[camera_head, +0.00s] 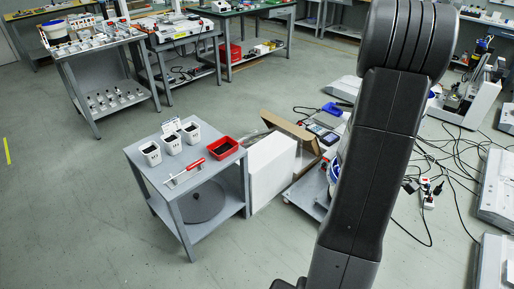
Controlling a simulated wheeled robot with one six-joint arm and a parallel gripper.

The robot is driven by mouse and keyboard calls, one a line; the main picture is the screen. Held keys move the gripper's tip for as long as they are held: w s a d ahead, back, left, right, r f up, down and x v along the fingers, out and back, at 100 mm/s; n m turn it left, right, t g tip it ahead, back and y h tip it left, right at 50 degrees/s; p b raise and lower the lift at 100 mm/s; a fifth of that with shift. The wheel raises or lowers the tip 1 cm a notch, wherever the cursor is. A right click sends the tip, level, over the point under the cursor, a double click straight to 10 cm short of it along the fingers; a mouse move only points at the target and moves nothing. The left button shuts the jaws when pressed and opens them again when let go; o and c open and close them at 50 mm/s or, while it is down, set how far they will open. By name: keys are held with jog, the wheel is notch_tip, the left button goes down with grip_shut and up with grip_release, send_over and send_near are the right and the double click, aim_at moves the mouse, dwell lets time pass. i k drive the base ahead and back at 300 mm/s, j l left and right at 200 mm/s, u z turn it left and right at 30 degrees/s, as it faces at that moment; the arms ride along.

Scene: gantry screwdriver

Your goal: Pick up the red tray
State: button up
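The red tray (226,155) is a small open box with dark contents that I cannot make out. It sits upright on the right part of the top of a small grey two-level table (157,178), near its right edge. My arm stands large and dark on the right of the view, well apart from the tray in the picture. My gripper is not in view, so I cannot see its state.
Three white bins (151,154) stand left of the tray, and a red-handled tool (185,172) lies in front of them. A white panel (272,170) and a cardboard box (291,134) stand right of the table. Cables (452,160) cross the floor at right. Floor in front is clear.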

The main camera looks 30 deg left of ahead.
aim_at(226, 146)
jog(key=i+u, duration=0.15)
jog(key=u, duration=1.5)
jog(key=i+l+u, duration=0.3)
jog(key=u, duration=0.15)
jog(key=i+l+u, duration=0.2)
jog(key=l+u, duration=0.2)
jog(key=i+l+u, duration=0.2)
jog(key=l+u, duration=0.25)
jog(key=i+l, duration=0.1)
jog(key=l, duration=0.25)
jog(key=i+l, duration=0.1)
jog(key=l, duration=0.2)
